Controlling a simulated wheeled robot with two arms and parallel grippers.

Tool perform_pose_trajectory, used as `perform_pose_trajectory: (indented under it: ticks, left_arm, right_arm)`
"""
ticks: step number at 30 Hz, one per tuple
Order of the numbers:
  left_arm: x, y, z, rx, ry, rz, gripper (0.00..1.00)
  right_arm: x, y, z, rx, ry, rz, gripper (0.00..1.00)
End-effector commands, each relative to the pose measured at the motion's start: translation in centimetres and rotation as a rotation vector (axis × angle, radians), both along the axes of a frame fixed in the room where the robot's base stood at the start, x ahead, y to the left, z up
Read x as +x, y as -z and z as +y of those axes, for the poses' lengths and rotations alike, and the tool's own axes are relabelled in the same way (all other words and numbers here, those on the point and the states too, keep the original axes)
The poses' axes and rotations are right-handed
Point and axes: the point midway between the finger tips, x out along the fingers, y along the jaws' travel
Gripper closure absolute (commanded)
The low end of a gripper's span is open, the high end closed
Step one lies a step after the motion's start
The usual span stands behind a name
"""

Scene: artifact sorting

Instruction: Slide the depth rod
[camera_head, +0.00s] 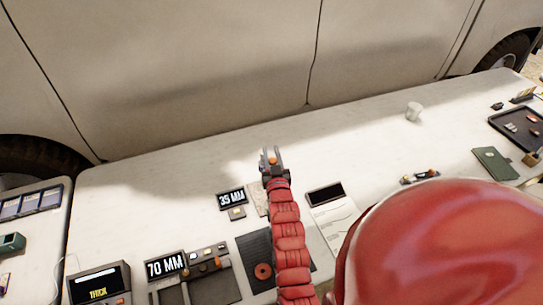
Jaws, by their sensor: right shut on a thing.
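My right gripper (270,160), on a red segmented arm, is over the middle of the white table, with its fingers pointing toward the far side. It is shut on a small orange-tipped piece (273,160), of which only a bit shows between the fingers. I cannot tell for sure whether this piece is the depth rod. A grey card-like piece (259,203) lies just below the gripper, partly covered by my arm. A "35 MM" display (232,199) stands to the left of it. My left gripper is not in view.
A "70 MM" display (165,267) and a "THICK" device (98,286) stand at the lower left. A dark mat (254,247) lies beside my arm. The table's far strip is clear.

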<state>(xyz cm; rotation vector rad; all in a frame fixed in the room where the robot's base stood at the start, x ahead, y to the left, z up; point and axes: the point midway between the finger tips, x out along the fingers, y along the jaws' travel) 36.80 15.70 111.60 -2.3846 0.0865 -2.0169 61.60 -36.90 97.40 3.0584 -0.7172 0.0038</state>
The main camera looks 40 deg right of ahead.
Motion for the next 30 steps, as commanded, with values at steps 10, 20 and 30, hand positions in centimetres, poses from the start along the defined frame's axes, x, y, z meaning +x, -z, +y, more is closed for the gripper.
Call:
perform_pose_trajectory:
  ticks: [10,20,30]
  left_arm:
    - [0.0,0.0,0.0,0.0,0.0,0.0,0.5]
    - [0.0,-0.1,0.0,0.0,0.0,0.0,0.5]
    - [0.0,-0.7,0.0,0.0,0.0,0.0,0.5]
  right_arm:
    - [0.0,0.1,0.0,0.001,0.0,0.003,0.38]
    - [-1.4,0.1,0.7,0.001,0.0,0.002,0.38]
    - [-8.0,0.2,4.0,0.003,-0.001,0.006,0.38]
